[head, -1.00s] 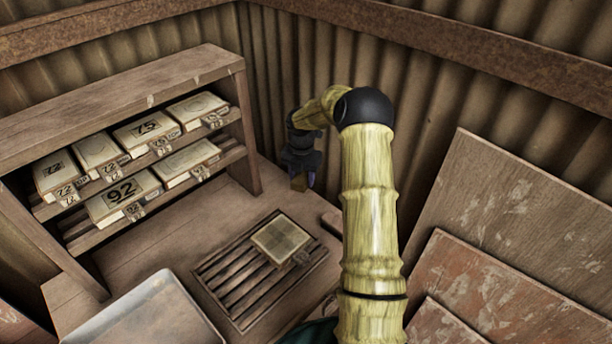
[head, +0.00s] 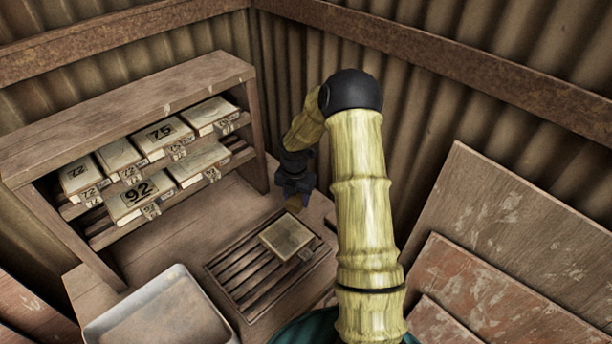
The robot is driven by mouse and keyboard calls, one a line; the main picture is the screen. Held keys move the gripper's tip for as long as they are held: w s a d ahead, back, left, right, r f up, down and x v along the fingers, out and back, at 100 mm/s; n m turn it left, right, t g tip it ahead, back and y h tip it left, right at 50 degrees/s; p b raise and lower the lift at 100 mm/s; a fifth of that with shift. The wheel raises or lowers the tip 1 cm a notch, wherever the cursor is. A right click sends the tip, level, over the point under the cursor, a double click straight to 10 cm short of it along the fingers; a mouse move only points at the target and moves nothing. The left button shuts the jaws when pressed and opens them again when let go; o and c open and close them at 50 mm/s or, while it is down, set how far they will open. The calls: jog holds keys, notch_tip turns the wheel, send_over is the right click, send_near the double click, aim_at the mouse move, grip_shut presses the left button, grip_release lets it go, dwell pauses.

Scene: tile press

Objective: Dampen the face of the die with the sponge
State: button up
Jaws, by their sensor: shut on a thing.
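A square die (head: 285,237) with a pale face lies on the slatted wooden rack (head: 238,302), near its far right part. A small tag sticks out at its near right side. My gripper (head: 296,203) is just beyond the die, close above its far edge, pointing down. It is shut on a small yellowish-brown block, the sponge (head: 293,204), which is mostly hidden by the dark fingers. I cannot tell whether the sponge touches the die.
A wooden shelf (head: 130,95) at the left holds several numbered dies, among them 92 (head: 138,192) and 75 (head: 160,134). A pale metal tray (head: 160,312) stands at the front left. Wooden boards (head: 500,235) lean at the right. Corrugated walls close the back.

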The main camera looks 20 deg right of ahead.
jog(key=s+a+r+p, duration=0.2)
jog(key=s+a+p, duration=0.2)
jog(key=s, duration=0.4)
jog(key=shift+r, duration=0.3)
jog(key=shift+s+f, duration=0.1)
